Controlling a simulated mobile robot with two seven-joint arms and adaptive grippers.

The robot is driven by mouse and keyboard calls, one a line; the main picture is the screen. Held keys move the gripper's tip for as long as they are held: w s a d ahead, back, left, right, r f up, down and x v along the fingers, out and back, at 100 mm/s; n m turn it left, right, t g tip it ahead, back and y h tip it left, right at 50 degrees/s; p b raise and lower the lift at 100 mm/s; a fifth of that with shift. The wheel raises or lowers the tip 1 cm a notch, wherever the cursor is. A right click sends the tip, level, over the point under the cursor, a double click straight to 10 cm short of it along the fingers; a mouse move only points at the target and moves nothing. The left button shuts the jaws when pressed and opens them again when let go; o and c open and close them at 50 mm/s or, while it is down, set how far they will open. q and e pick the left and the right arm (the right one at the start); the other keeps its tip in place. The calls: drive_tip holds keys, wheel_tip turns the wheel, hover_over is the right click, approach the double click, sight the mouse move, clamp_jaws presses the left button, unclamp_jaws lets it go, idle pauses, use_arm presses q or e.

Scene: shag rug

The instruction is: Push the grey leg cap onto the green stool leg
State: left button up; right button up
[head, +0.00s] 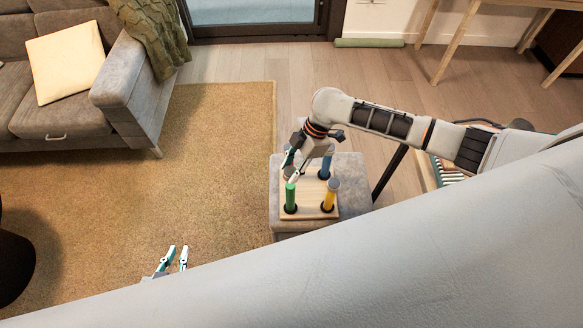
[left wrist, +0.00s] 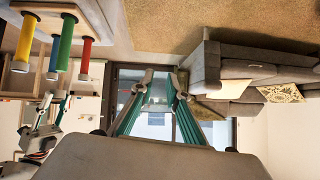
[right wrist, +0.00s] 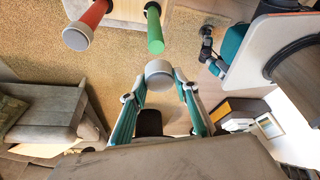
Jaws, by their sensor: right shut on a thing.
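The green stool leg (head: 291,196) stands upright on a pale wooden board (head: 311,212), its end bare in the right wrist view (right wrist: 155,32). My right gripper (head: 291,167) is shut on the grey leg cap (right wrist: 159,72), which sits between its fingertips. In the right wrist view the cap is close to the green leg's end, with a small gap. Yellow (head: 329,198) and blue (head: 326,166) legs stand beside it; a red leg (right wrist: 90,21) wears a grey cap. The arm hides the red leg in the head view. My left gripper (head: 173,262) is open and empty above the rug.
The board rests on a grey ottoman (head: 285,228) at the edge of a tan shag rug (head: 215,150). A grey sofa (head: 60,115) with a cream pillow stands at the left. Wooden table legs (head: 454,45) stand at the back right. The rug's middle is clear.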

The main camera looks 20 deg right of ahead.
sight(292, 185)
drive_tip(key=shift+f+b, duration=0.4)
drive_tip(key=shift+f, duration=0.35)
drive_tip(key=shift+f+b, duration=0.45)
drive_tip(key=shift+f, duration=0.65)
drive_tip(key=shift+f+b, duration=0.7)
use_arm(q)
drive_tip(key=shift+w+d+f+t+h, duration=0.1)
drive_tip(key=shift+w+d+t+h, duration=0.1)
drive_tip(key=shift+w+d, duration=0.25)
drive_tip(key=shift+w+d+f+t+h, duration=0.1)
drive_tip(key=shift+w+d+h, duration=0.1)
drive_tip(key=shift+d, duration=0.4)
use_arm(e)
drive_tip(key=shift+f, duration=0.4)
use_arm(q)
drive_tip(key=shift+r, duration=0.1)
drive_tip(key=shift+s+f, duration=0.1)
drive_tip(key=shift+f, duration=0.1)
drive_tip(key=shift+r+p, duration=0.45)
drive_tip(key=shift+r, duration=0.15)
